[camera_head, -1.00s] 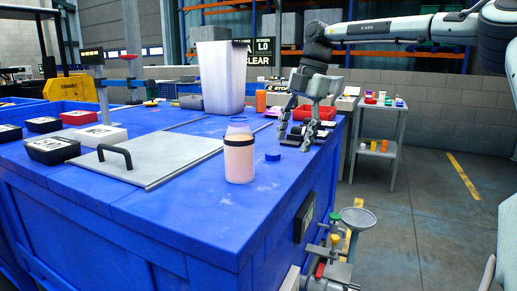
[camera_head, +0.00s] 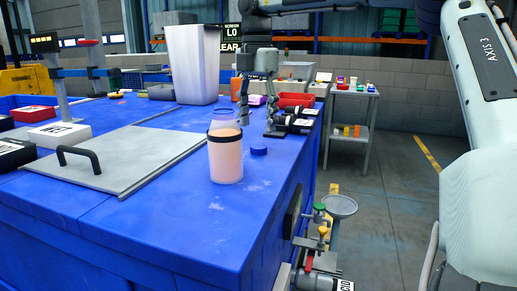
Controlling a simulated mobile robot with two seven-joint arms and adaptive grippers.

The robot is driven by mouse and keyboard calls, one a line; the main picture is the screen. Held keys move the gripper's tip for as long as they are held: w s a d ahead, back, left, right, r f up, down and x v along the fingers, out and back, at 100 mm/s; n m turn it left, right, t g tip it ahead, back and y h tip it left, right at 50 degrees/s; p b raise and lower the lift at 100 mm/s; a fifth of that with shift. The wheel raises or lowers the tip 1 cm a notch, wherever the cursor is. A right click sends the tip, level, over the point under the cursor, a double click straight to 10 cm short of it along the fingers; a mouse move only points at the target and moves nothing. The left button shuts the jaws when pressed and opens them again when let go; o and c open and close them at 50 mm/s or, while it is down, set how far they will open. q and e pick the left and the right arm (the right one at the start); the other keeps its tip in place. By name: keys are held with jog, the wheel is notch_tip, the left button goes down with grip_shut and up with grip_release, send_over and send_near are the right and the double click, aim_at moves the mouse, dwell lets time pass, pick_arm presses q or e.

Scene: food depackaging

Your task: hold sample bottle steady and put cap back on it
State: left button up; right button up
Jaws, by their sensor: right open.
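The sample bottle (camera_head: 225,160) stands upright and uncapped on the blue table, right of the grey hatch. It is clear, with a peach filling and a dark band near its shoulder. A small blue cap (camera_head: 259,150) lies on the table just right of the bottle, apart from it. My right gripper (camera_head: 257,123) is open and empty, fingers pointing down. In the picture it is above the cap and behind the bottle's right side; its exact distance from the cap is hard to tell. My left gripper is out of view.
A grey hatch with a black handle (camera_head: 78,158) lies left of the bottle. A tall white bin (camera_head: 193,65) stands behind. Dark items and a red tray (camera_head: 296,100) are near the right edge. The table (camera_head: 205,235) is clear in front.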

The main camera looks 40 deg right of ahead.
aim_at(259, 146)
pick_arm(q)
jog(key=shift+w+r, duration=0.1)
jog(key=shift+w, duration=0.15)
pick_arm(e)
jog(key=shift+f, duration=0.1)
jog(key=shift+f, duration=0.25)
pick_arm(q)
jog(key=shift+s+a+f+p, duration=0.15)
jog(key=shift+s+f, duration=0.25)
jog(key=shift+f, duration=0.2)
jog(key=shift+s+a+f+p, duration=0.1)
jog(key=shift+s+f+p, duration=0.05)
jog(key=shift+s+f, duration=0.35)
pick_arm(e)
jog(key=shift+s+d+f, duration=0.15)
jog(key=shift+f, duration=2.15)
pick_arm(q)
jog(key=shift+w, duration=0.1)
pick_arm(e)
jog(key=shift+c, duration=0.3)
jog(key=c, duration=0.7)
